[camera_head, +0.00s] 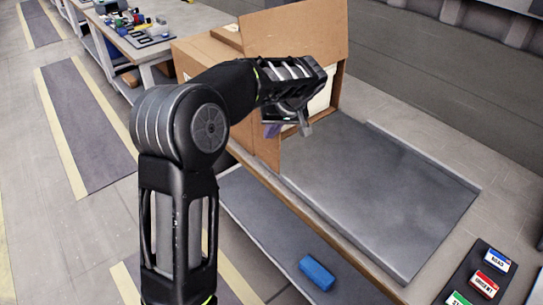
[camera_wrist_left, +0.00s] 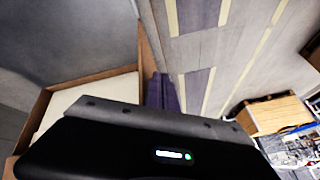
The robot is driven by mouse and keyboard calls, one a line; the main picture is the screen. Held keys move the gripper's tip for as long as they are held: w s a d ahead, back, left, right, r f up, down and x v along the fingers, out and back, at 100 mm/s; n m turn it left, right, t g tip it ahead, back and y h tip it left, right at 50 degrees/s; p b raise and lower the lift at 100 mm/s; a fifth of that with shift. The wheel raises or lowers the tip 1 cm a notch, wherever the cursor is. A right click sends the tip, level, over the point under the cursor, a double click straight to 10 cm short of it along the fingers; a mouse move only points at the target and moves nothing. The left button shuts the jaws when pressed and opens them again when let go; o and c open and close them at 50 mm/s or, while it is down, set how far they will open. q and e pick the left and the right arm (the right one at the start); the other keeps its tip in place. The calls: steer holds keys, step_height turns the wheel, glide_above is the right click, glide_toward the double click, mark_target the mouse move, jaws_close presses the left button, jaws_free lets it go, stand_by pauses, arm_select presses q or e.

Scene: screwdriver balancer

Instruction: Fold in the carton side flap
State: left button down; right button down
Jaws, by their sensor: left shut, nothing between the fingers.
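The brown carton (camera_head: 205,55) stands open at the far end of the bench, with a large flap (camera_head: 310,30) raised above its opening. A side flap (camera_head: 267,152) stands out at the near left of the opening, below my left gripper. In the left wrist view, a thin brown flap (camera_wrist_left: 147,42) shows almost edge-on, beside the carton rim (camera_wrist_left: 38,112) and something white inside. My left gripper (camera_head: 290,128) is shut and empty, in front of the opening and close to the side flap; I cannot tell whether they touch. My right gripper is out of view.
A grey metal plate (camera_head: 385,195) lies clear right of the carton. A dark tray (camera_head: 470,290) with labelled blocks is at the lower right. A blue block (camera_head: 317,272) lies on a lower surface. Another worktable (camera_head: 165,45) stands behind on the left.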

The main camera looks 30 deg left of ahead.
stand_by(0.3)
arm_select(q)
steer(key=shift+w+d+p, duration=0.3)
steer(key=shift+w+d, duration=0.05)
steer(key=shift+w, duration=0.4)
steer(key=shift+w+d+p, duration=0.3)
steer(key=shift+w, duration=0.5)
steer(key=shift+w+d+p, duration=0.15)
steer(key=shift+w+p, duration=0.85)
steer(key=shift+w, duration=0.55)
